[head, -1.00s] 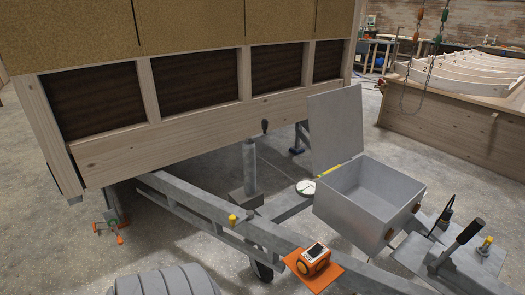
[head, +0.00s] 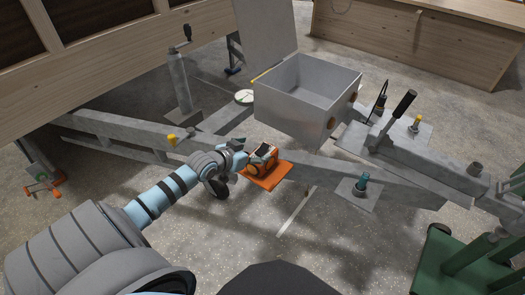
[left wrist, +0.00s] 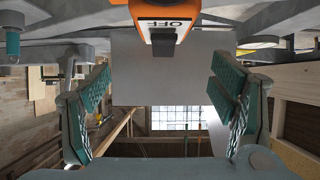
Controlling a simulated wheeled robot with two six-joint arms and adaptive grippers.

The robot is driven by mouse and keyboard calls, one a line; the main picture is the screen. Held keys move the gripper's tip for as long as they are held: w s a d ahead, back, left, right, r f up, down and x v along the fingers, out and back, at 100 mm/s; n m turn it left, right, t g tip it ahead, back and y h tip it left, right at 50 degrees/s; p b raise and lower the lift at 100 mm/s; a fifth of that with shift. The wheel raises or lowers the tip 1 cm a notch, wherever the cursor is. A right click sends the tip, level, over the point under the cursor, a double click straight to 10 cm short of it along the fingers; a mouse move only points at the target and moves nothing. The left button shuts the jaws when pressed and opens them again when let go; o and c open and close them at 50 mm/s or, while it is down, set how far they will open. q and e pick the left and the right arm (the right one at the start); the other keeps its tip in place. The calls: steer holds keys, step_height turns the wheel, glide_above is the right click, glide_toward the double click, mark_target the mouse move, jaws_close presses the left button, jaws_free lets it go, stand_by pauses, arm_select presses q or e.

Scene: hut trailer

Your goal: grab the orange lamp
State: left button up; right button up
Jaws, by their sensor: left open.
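The orange lamp (head: 262,158) is a small boxy orange-and-black thing on an orange plate (head: 266,177) on the grey trailer frame. My left gripper (head: 238,152) is just left of the lamp in the head view, its fingers pointing toward it. In the left wrist view the lamp (left wrist: 165,12) shows at the top middle, with a white OFF label and a black switch. The gripper's green-padded fingers (left wrist: 160,105) are spread wide apart, with nothing between them. Much of the lamp is cut off by the upper edge there. My right gripper is not seen.
An open grey metal box (head: 305,95) with its lid up stands on the frame behind the lamp. A black-handled lever (head: 401,106) and a teal-topped fitting (head: 361,183) are to the right.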

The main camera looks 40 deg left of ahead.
mark_target(262, 149)
arm_select(q)
steer(key=b+x, duration=0.1)
steer(key=x, duration=0.1)
steer(key=b+x, duration=0.1)
steer(key=x, duration=0.1)
steer(key=f+b+x, duration=0.1)
steer(key=b+x, duration=0.1)
steer(key=x, duration=0.1)
steer(key=shift+s+a, duration=0.2)
steer(key=shift+s, duration=0.05)
steer(key=shift+w, duration=0.2)
steer(key=shift+c, duration=0.4)
steer(key=shift+s+r, duration=0.1)
steer(key=c, duration=1.8)
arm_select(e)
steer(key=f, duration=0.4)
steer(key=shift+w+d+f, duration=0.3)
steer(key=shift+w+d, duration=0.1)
